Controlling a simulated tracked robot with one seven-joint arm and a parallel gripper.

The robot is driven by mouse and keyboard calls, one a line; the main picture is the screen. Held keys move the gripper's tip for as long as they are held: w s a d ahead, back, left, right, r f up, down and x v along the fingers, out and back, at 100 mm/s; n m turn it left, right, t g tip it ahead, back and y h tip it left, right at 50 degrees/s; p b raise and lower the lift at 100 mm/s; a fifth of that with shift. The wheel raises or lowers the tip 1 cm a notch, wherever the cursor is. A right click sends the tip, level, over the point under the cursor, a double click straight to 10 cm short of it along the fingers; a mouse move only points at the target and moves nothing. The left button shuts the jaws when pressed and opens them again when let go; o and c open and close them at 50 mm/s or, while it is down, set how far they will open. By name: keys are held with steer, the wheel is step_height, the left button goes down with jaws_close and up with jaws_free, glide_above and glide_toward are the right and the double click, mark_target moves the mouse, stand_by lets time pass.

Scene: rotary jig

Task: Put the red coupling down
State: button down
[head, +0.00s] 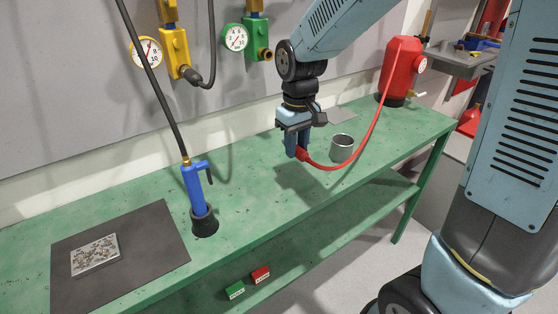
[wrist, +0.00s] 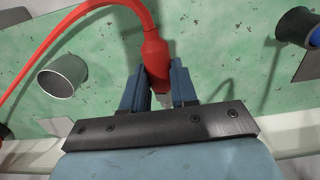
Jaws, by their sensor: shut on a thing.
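The red coupling (head: 302,155) sits at the end of a red hose (head: 350,163) that runs to a red tank (head: 401,70) at the back right of the bench. My gripper (head: 296,149) is shut on the coupling above the green bench. In the wrist view the coupling (wrist: 155,55) shows between the two blue fingers (wrist: 160,88), with the hose curving up and left from it. The coupling's lower end is partly hidden by the fingers. I cannot tell how far it is above the bench top.
A grey metal cup (head: 342,148) stands just right of my gripper on the green bench (head: 270,182). A blue tool (head: 195,187) stands in a black holder (head: 205,222) to the left. A dark mat (head: 150,240) with a speckled plate (head: 95,254) lies at front left.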

steer(key=w+f, duration=0.2)
steer(key=w, duration=0.3)
glide_above(295, 165)
steer(key=f, duration=0.5)
steer(key=shift+s+f, duration=0.15)
steer(key=shift+s, duration=0.25)
steer(key=shift+w+f, duration=0.35)
steer(key=shift+f, duration=1.65)
steer(key=shift+f, duration=0.1)
steer(key=c, duration=0.9)
jaws_free()
step_height(295, 165, up, 12)
steer(key=shift+d+r, duration=0.1)
steer(key=shift+r, duration=0.05)
